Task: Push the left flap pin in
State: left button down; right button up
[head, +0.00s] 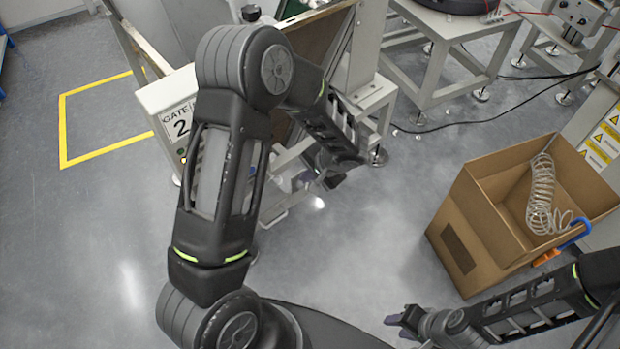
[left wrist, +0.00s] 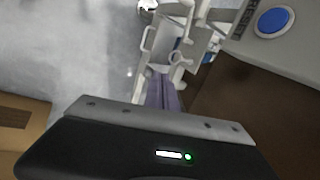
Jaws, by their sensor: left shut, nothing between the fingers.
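My left gripper (head: 308,180) reaches down by the gate 2 stand in the head view, largely behind my own forearm. In the left wrist view its purple-grey fingers (left wrist: 164,88) are shut with nothing between them. Their tips are close to a pale metal bracket (left wrist: 163,42) with a bent handle and a small ring-like loop (left wrist: 180,58). I cannot tell for sure which part is the left flap pin, or whether the fingers touch it. My right gripper (head: 396,323) is low in the head view, apart from the stand; its jaw opening is unclear.
The gate 2 box (head: 168,108) stands left of my left arm. A blue button (left wrist: 273,21) and a brown panel (left wrist: 265,88) are right of the fingers in the wrist view. A cardboard box (head: 480,225) with a coiled hose (head: 541,195) stands right. Floor between is clear.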

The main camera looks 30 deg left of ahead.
pick_arm(q)
jog(key=shift+s+a, duration=0.15)
jog(key=shift+s, duration=0.05)
send_near(273, 176)
notch_tip(273, 176, down, 6)
jog(key=shift+s+d+f, duration=0.25)
jog(key=shift+s+d, duration=0.1)
jog(key=shift+s, duration=0.1)
dwell(0.4)
